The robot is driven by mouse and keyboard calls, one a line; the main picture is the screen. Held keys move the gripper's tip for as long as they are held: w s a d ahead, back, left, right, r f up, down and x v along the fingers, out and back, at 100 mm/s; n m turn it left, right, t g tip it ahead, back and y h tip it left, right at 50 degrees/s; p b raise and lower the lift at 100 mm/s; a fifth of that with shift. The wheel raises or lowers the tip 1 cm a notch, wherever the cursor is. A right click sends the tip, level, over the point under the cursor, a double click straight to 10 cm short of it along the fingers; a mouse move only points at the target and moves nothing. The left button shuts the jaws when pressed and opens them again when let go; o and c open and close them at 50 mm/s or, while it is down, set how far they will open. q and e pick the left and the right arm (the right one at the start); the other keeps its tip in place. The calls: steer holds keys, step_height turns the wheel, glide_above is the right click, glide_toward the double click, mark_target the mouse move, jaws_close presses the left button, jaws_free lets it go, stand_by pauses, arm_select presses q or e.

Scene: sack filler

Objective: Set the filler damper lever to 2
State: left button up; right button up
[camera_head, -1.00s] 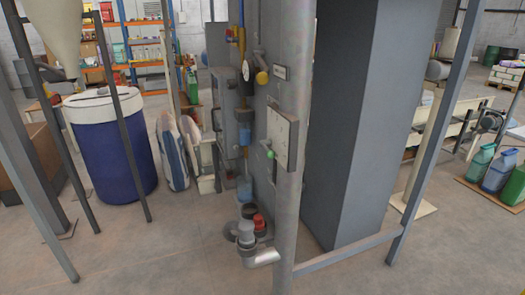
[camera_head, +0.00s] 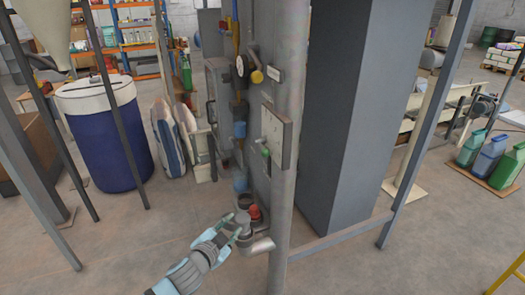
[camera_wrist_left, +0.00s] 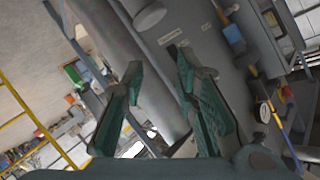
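A pale scale plate (camera_head: 276,136) is mounted on the grey machine, with a lever ending in a green knob (camera_head: 266,152) at its lower left. The markings are too small to read, so I cannot tell the lever's setting. My left gripper (camera_head: 234,232) is low in the head view, below the plate and in front of the pipe fittings. In the left wrist view my left gripper (camera_wrist_left: 158,65) has its two green fingers spread, with nothing between them. My right gripper is not in view.
A grey post (camera_head: 292,180) stands right beside the plate. A yellow knob (camera_head: 257,76) and a round gauge (camera_head: 240,66) are above it. A red fitting (camera_head: 254,211) is near the gripper. A blue drum (camera_head: 105,135) stands at left; open floor lies in front.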

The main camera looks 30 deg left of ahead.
mark_target(265, 154)
arm_select(q)
steer(key=s+d+r+t, duration=0.15)
steer(key=d+r, duration=0.25)
steer(key=r, duration=0.6)
steer(key=s+d+r+t, duration=0.1)
steer(key=d+r+t, duration=0.2)
steer(key=r, duration=0.7)
steer(key=shift+n+g, duration=0.25)
steer(key=shift+n, duration=0.45)
steer(key=w+a, duration=0.1)
steer(key=w, duration=0.3)
steer(key=w+a, duration=0.1)
steer(key=w, duration=0.4)
steer(key=w+a, duration=0.1)
steer(key=w, duration=0.4)
steer(key=shift+w+a+f, duration=0.2)
steer(key=shift+f, duration=0.15)
jaws_close()
